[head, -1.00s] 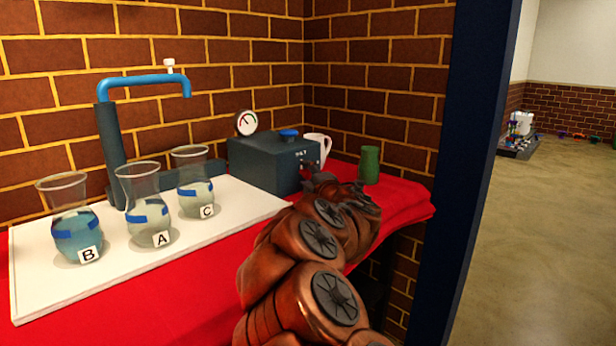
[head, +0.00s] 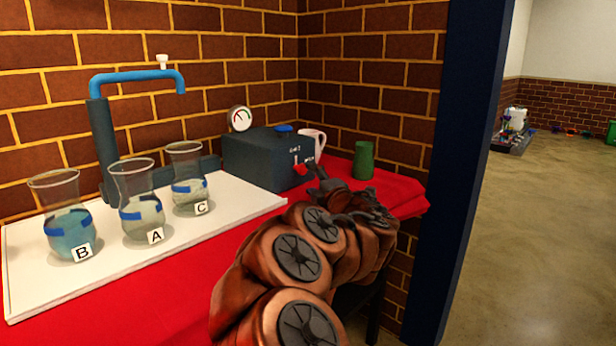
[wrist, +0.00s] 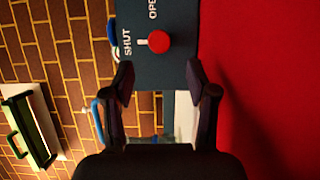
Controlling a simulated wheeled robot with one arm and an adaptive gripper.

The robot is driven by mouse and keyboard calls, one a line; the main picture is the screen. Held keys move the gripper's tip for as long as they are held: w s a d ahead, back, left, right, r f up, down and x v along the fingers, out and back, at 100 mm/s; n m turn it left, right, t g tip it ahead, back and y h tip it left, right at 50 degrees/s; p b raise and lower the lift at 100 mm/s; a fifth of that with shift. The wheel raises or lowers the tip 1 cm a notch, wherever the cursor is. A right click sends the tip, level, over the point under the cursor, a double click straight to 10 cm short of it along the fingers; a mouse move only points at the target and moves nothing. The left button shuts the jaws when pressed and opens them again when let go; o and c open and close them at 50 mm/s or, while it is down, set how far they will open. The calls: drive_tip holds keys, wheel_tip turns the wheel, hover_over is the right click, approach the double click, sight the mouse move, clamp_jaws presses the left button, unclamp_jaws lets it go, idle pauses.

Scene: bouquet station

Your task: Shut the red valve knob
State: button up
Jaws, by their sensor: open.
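The red valve knob (wrist: 159,41) is on the front face of the dark grey box (head: 262,162). In the wrist view it sits beside the words SHUT and OPEN, with a white mark on its SHUT side. My gripper (wrist: 159,75) is open and empty. Its two fingertips are apart, and the knob appears between and beyond them, not visibly touched.

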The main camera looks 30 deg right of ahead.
drive_tip(key=shift+s+a, duration=0.2)
drive_tip(key=shift+s, duration=1)
drive_tip(key=shift+s+a, duration=0.2)
drive_tip(key=shift+s, duration=0.95)
